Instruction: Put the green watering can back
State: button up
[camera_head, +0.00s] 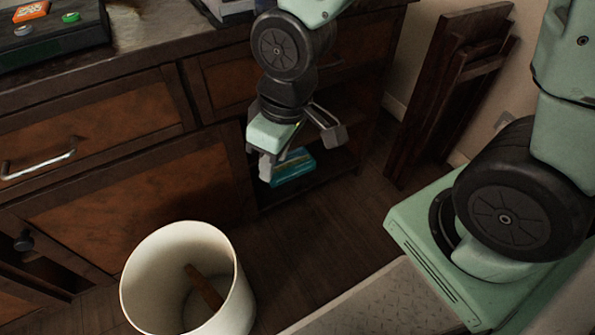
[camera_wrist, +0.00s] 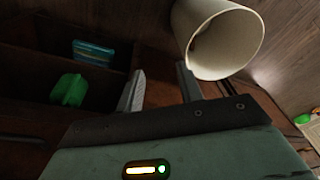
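My gripper (camera_head: 302,152) is open and empty in front of the open cabinet under the counter. In the wrist view its two fingers (camera_wrist: 162,88) stand apart with nothing between them. A bright green object (camera_wrist: 70,90) sits in the dark cabinet, left of the fingers in the wrist view. It may be the green watering can, but no spout or handle can be made out. In the head view I cannot see it.
A teal-blue pack (camera_head: 292,167) lies in the open cabinet and also shows in the wrist view (camera_wrist: 90,52). A white bin (camera_head: 138,285) with a brown stick inside stands on the floor. Dark wooden panels (camera_head: 440,90) lean on the wall. A small green thing (camera_wrist: 302,119) shows at the wrist view's right edge.

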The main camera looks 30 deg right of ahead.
jog(key=s+a+r+g+h, duration=0.1)
jog(key=s+r, duration=0.5)
jog(key=s, duration=0.3)
jog(key=shift+s, duration=0.15)
notch_tip(320, 180, up, 33)
jog(key=p, duration=3.3)
jog(key=shift+r, duration=0.15)
